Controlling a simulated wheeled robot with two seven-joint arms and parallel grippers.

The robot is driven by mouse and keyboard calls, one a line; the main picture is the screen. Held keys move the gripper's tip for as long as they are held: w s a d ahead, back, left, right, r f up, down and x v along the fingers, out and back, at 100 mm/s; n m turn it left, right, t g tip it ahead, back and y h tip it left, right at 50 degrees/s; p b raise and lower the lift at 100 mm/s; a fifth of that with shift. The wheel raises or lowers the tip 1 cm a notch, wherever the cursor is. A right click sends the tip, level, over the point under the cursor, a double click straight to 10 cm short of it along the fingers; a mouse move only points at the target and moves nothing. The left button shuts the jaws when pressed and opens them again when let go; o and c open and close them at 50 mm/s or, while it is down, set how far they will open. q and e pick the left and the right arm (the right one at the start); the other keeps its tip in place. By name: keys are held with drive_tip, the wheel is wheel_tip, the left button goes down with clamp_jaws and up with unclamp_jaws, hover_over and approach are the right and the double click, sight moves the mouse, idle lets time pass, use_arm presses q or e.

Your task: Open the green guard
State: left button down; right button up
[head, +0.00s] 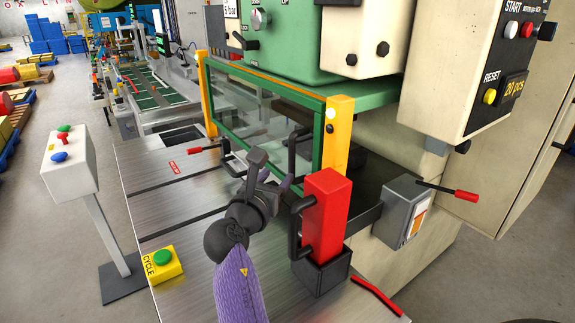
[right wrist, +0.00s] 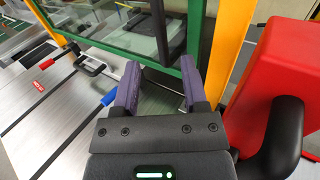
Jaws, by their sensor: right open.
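The green guard (head: 262,113) is a clear panel in a green frame between two yellow posts, lowered in front of the press. A black upright bar handle (head: 293,158) is on its lower right part; it also shows in the right wrist view (right wrist: 160,22). My right gripper (head: 275,178) is in front of the guard, just short of the handle. In the right wrist view its two purple fingers (right wrist: 160,75) are apart with nothing between them, and the handle is beyond the fingertips. My left gripper is not in view.
A red block (head: 327,213) with black side handles stands close right of my right gripper. A yellow box with a green cycle button (head: 163,263) sits on the metal table (head: 160,205). A red-handled lever (head: 465,195) sticks out at right. The table's left part is mostly clear.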

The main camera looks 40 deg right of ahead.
sight(291, 159)
drive_tip(key=b+x, duration=0.2)
drive_tip(key=x, duration=0.6)
drive_tip(key=shift+w+d, duration=0.2)
drive_tip(key=shift+d, duration=0.1)
drive_tip(key=shift+w+d, duration=0.1)
drive_tip(key=shift+d, duration=0.15)
clamp_jaws()
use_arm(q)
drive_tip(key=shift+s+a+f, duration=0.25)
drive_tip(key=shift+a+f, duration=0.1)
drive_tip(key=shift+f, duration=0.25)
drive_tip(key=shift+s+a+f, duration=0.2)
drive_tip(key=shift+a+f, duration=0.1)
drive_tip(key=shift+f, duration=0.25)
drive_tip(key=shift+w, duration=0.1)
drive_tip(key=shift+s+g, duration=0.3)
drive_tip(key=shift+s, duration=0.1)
